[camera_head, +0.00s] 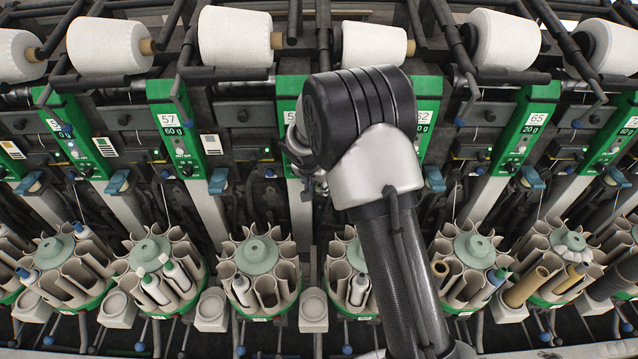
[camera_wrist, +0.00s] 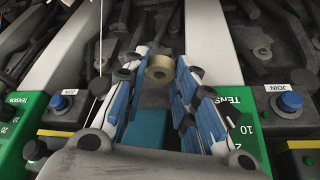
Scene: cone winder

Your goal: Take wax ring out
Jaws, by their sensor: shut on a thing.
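The wax ring (camera_wrist: 159,69) is a small pale-yellow ring with a hole through it. In the wrist view it sits between the blue-padded fingertips of my gripper (camera_wrist: 161,64), which is shut on it. In the head view my arm covers most of the gripper, and the ring cannot be made out there.
Green winding-unit panels (camera_head: 174,127) stand in a row, with white yarn cones (camera_head: 236,38) above. Round bobbin magazines (camera_head: 258,255) line the front below. Blue join buttons (camera_wrist: 290,101) flank the gripper. Dark machine parts surround it closely.

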